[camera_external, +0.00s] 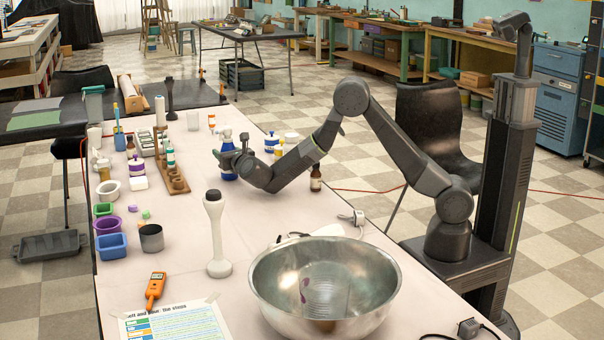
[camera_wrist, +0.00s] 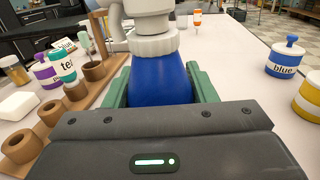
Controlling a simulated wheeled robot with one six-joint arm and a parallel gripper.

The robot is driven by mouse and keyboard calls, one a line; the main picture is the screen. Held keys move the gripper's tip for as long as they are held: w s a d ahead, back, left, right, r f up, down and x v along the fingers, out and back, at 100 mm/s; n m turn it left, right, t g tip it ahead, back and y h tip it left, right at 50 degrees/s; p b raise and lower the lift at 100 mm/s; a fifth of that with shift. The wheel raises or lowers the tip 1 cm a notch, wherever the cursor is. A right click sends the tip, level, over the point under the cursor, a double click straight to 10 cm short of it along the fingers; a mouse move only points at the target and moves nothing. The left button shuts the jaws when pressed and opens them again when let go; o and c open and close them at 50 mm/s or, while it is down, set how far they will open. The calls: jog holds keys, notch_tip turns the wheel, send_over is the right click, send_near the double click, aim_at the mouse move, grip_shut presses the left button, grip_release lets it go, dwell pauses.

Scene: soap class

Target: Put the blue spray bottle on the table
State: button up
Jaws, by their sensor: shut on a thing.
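The blue spray bottle has a blue body and a grey-white neck and head. In the wrist view the blue spray bottle (camera_wrist: 160,82) stands upright between the green fingers of my gripper (camera_wrist: 160,90), which are shut on its body. In the external view the blue spray bottle (camera_external: 228,148) shows behind my gripper (camera_external: 226,162), over the far half of the table (camera_external: 190,245).
A wooden rack (camera_external: 172,175) with round holders stands close left of the bottle. A blue-labelled jar (camera_external: 271,142) and a brown bottle (camera_external: 315,178) stand to the right. A large metal bowl (camera_external: 325,285) fills the near right. The table's middle is mostly clear around a white stand (camera_external: 218,240).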

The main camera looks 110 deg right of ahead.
jog(key=shift+f, duration=0.2)
jog(key=o, duration=1.2)
jog(key=shift+o, duration=0.2)
jog(key=shift+r, duration=0.1)
jog(key=shift+r, duration=0.2)
jog(key=a, duration=0.4)
jog(key=s+a, duration=0.1)
jog(key=a, duration=0.3)
jog(key=s+a, duration=0.1)
jog(key=a, duration=0.3)
jog(key=shift+f+p, duration=0.1)
jog(key=shift+p, duration=0.3)
